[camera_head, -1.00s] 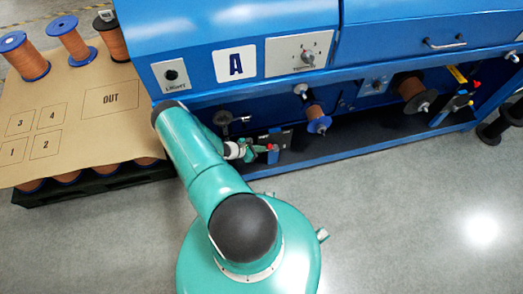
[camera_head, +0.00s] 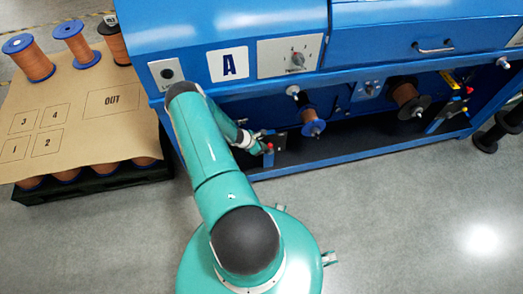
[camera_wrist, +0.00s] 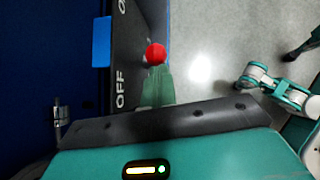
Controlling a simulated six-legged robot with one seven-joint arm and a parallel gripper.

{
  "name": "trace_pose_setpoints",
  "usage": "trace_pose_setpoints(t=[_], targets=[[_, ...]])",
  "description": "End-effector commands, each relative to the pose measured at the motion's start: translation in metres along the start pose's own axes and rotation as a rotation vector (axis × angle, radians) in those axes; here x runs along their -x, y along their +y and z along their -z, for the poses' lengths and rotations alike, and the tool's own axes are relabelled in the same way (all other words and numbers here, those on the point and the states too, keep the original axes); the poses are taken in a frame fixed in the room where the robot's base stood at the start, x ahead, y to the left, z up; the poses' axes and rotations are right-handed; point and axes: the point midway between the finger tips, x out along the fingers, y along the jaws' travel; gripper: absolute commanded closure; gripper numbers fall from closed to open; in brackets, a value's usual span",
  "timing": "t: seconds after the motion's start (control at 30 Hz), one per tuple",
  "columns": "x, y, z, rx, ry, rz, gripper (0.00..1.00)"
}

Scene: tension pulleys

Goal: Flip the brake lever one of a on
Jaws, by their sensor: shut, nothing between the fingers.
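The brake lever of machine A shows as a red knob (camera_head: 269,147) on a dark plate, low in the machine's left bay. In the wrist view the red knob (camera_wrist: 156,54) lies just beyond my fingertips, beside the dark plate (camera_wrist: 130,40). An OFF label (camera_wrist: 120,93) shows on the plate near my fingers, and the start of another label shows at the top edge. My gripper (camera_wrist: 157,88) is shut with nothing held, its green fingers pointing at the knob. Whether they touch it cannot be told. In the head view my gripper (camera_head: 260,140) is left of the knob.
The blue machine's panel with sign A (camera_head: 229,65) and a dial plate (camera_head: 290,55) overhangs the bay. A copper spool (camera_head: 310,120) is right of the lever. A second lever with a red tip (camera_head: 468,90) is farther right.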

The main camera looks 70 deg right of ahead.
Motion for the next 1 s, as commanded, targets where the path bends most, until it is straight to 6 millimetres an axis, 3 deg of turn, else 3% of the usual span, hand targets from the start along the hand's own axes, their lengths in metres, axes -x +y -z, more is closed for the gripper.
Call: trace_pose_setpoints(t=[0.43,1.0], targets=[[-0.013,-0.002,-0.031,-0.042,0.234,-0.03,1.0],[-0.026,-0.01,-0.049,-0.053,0.366,-0.05,1.0]])
